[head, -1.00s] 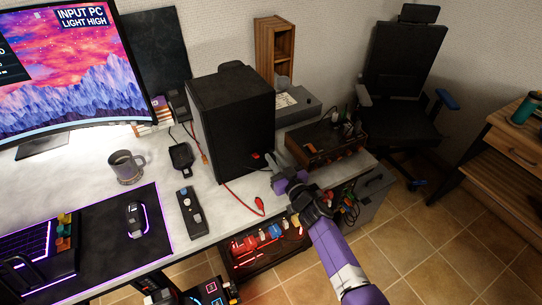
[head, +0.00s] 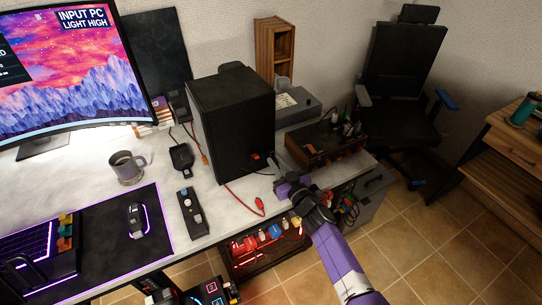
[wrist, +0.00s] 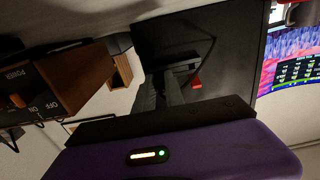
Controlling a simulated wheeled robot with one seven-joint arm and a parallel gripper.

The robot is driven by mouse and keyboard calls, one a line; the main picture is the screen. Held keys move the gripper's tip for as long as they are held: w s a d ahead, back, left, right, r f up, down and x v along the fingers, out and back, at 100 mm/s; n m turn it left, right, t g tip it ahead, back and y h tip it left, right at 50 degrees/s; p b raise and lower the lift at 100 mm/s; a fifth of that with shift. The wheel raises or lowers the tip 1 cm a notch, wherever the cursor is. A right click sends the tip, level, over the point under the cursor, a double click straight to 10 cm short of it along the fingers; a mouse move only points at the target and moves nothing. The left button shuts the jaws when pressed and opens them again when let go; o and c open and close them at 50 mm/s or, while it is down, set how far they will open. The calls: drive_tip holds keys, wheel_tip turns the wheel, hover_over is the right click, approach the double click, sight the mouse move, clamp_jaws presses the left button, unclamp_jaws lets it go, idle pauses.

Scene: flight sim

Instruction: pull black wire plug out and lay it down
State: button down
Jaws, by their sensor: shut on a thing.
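My gripper (head: 272,164) reaches in from the lower right to the lower side of the black box (head: 232,118) on the desk. In the wrist view its two grey fingers (wrist: 168,88) point at the dark panel of the box (wrist: 232,60). They are shut on a small black plug (wrist: 184,66) at that panel. A thin dark wire (wrist: 207,48) curves beside the plug. How far the plug sits in the panel is too dark to tell. In the head view my gripper hides the plug.
A red connector (head: 256,156) is beside the fingers and shows in the wrist view (wrist: 197,82). A red cable end (head: 260,204) lies at the desk's front edge. A wooden power box (head: 325,143) stands to the right. Bare white desk (head: 228,205) lies in front of the black box.

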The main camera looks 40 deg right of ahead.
sight(277, 163)
drive_tip(key=shift+p+v, duration=0.65)
drive_tip(key=shift+v, duration=1.5)
drive_tip(key=shift+s+d, duration=0.1)
drive_tip(key=shift+s, duration=0.05)
drive_tip(key=shift+s+d+p, duration=0.4)
drive_tip(key=shift+s+p, duration=0.15)
drive_tip(key=shift+s, duration=0.3)
drive_tip(key=shift+s+d+p, duration=0.45)
drive_tip(key=shift+s+p, duration=0.1)
drive_tip(key=shift+s, duration=0.3)
drive_tip(key=shift+s+d+p, duration=0.4)
drive_tip(key=shift+s+p, duration=0.15)
drive_tip(key=shift+s, duration=0.35)
drive_tip(key=shift+f+b, duration=2.4)
drive_tip(key=shift+f, duration=0.3)
drive_tip(key=shift+f, duration=0.15)
